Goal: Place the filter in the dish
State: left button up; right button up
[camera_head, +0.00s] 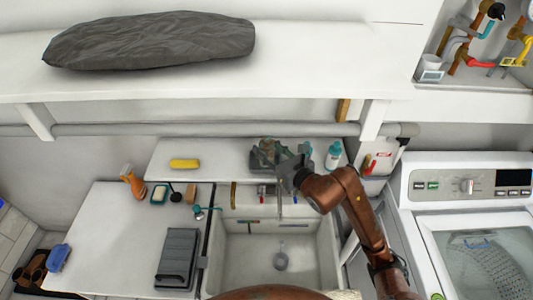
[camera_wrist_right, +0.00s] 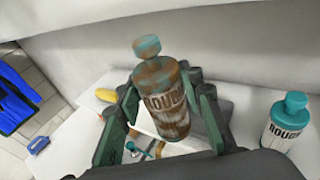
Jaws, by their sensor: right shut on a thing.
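My right gripper (camera_head: 276,154) is above the narrow white ledge behind the sink. In the right wrist view its green-lined fingers (camera_wrist_right: 160,92) are shut on a worn brown bottle (camera_wrist_right: 165,112) with a teal cap and the label "ROUGH". The bottle stands roughly upright between the fingers; in the head view the gripper mostly hides it. I see nothing I can surely call the filter. A small teal-and-pale soap dish (camera_head: 159,194) lies on the left counter; I cannot tell whether it is the task's dish. My left gripper is not in view.
A white bottle with a teal cap (camera_head: 333,155) stands right of the gripper. A yellow sponge (camera_head: 184,164) lies on the ledge. The sink (camera_head: 250,262), with its faucet, is below. A dark rack (camera_head: 177,258) and orange spray bottle (camera_head: 132,182) are on the left counter.

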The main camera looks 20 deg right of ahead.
jog(key=w+f, duration=0.3)
jog(key=w+d+f+p, duration=0.1)
jog(key=w+f, duration=0.3)
jog(key=w+d+f+p, duration=0.1)
jog(key=w+f, duration=0.2)
jog(key=f, duration=0.1)
jog(key=shift+w+d, duration=0.15)
jog(key=shift+d, duration=0.05)
jog(key=shift+f, duration=0.2)
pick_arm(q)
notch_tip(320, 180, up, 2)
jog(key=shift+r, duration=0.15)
pick_arm(e)
jog(key=shift+f, duration=0.2)
jog(key=o, duration=1.2)
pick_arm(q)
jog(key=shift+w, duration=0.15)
pick_arm(e)
jog(key=shift+o, duration=0.4)
